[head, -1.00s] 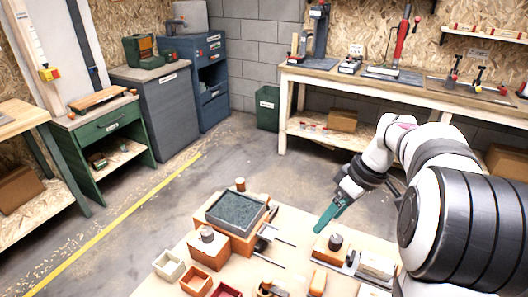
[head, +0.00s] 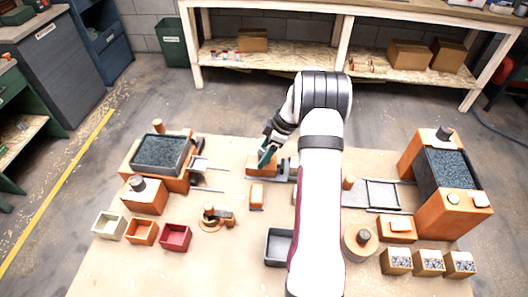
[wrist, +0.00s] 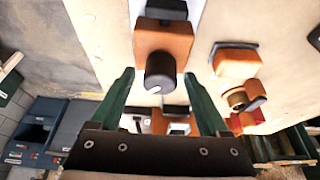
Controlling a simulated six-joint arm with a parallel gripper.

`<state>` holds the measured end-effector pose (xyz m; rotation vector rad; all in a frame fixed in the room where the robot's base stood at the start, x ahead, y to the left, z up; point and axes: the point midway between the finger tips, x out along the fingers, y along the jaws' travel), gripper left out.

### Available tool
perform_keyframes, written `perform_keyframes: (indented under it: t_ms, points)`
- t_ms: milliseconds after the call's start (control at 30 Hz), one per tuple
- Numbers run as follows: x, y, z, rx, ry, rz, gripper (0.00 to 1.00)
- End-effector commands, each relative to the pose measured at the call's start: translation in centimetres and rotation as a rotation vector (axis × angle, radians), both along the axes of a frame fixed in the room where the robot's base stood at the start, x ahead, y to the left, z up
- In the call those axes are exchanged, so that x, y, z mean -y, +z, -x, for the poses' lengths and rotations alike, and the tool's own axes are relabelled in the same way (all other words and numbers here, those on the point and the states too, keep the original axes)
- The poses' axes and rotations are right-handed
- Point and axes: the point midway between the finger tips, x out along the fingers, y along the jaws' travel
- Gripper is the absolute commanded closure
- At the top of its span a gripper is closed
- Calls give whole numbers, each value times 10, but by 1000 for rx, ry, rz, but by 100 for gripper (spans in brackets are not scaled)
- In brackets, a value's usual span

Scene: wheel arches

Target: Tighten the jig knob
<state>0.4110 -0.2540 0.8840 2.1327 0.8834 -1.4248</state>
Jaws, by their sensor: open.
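A dark round knob (wrist: 160,72) with a small white mark stands on an orange block (wrist: 165,40) in the wrist view. I take it to be the jig knob. In the head view my gripper (head: 265,158) is over that orange block (head: 260,171) at the table's middle and hides the knob. In the wrist view my gripper (wrist: 160,80) has its two green fingers spread, one on each side of the knob, with gaps visible. Whether the fingertips reach down to the knob's height I cannot tell.
A small orange block (head: 257,196) and a brass-and-orange fitting (head: 211,214) lie nearby. Orange machines with grey trays stand left (head: 158,152) and right (head: 441,172). Small bins (head: 175,237) line the front left. A dark tray (head: 279,246) lies beside my arm.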

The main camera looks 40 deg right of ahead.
Motion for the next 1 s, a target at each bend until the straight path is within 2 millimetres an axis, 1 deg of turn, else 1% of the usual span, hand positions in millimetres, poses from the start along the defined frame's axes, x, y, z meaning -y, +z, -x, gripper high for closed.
perform_keyframes:
  t_ms: [100, 300, 367, 400, 467, 500, 567, 600, 733, 767, 1000]
  points:
    - [-1, -4, -1, 0, 0, 0, 21]
    - [-1, -4, -1, 0, 0, 0, 21]
    - [-1, -3, -1, 0, 0, 0, 32]
    - [-1, -3, -1, 0, 0, 0, 39]
    - [-1, -3, -1, 0, 0, 0, 50]
    - [-1, -3, -1, 0, 0, 0, 57]
    - [-1, -3, -1, 0, 0, 0, 68]
    - [-1, -3, -1, 0, 0, 0, 75]
    - [-1, -3, -1, 0, 0, 0, 99]
    - [-1, -3, -1, 0, 0, 0, 100]
    - [-1, -3, -1, -1, -20, -1, 100]
